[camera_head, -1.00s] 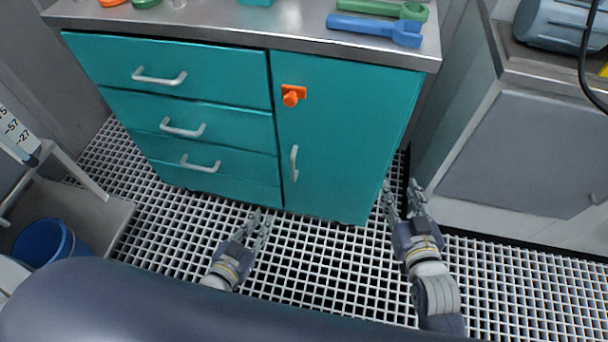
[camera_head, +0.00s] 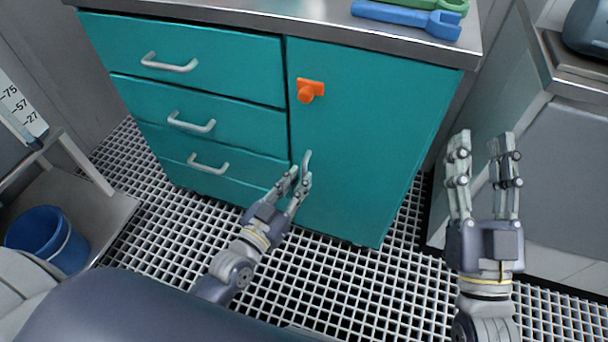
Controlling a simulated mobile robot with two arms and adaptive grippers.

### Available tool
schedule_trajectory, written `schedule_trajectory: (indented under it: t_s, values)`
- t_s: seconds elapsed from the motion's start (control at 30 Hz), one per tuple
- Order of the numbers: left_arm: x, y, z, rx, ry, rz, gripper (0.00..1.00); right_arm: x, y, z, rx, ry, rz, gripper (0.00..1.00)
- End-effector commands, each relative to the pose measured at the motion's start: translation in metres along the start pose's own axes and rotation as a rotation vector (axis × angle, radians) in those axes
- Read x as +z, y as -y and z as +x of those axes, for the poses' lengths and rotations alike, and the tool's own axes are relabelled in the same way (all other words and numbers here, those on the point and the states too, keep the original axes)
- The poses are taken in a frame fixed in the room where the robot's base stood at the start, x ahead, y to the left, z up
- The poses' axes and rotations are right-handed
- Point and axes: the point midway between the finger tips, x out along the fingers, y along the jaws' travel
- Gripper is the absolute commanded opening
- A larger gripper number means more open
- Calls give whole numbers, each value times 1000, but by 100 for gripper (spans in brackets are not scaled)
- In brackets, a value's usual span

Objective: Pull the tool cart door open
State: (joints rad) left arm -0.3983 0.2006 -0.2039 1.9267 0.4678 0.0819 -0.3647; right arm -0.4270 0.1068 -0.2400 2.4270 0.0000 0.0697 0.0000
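The teal tool cart (camera_head: 204,90) stands ahead, with several drawers on the left and a shut door (camera_head: 365,140) on the right. The door's pale vertical handle (camera_head: 307,160) is near its left edge, and its lower part is hidden behind my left gripper. An orange latch (camera_head: 309,90) sits on the door above the handle. My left gripper (camera_head: 296,172) is open, its fingertips at or just in front of the handle; I cannot tell whether they touch it. My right gripper (camera_head: 481,145) is open and empty, pointing up, to the right of the cart.
A blue wrench (camera_head: 410,18) and a green wrench (camera_head: 440,5) lie on the cart's metal top. A grey cabinet (camera_head: 560,170) stands at the right, behind my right gripper. A blue bucket (camera_head: 45,236) is at the left. The grated floor before the cart is open.

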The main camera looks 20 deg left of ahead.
Motion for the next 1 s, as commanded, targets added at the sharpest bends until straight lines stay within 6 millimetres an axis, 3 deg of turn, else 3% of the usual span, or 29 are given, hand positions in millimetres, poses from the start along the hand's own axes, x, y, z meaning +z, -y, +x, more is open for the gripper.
schedule_trajectory:
  t_s: [0.3, 0.67, 0.73, 0.77, 1.0]
  values:
    - [1, 0, 30, -1, 0, 0, 19, -33, 4, -4, -7, -176, 7, 40]
    - [0, 0, 33, 0, 0, 0, 19, -38, 4, -4, -8, -197, 8, 40]
    - [0, 0, 33, 0, 0, 0, 3, -37, 4, -4, -8, -197, 8, 40]
    - [0, 0, 33, 0, 0, 0, 0, -37, 4, -4, -8, -196, 8, 40]
    - [0, 0, 32, -1, 0, 0, 0, -37, 4, -4, -8, -195, 8, 40]
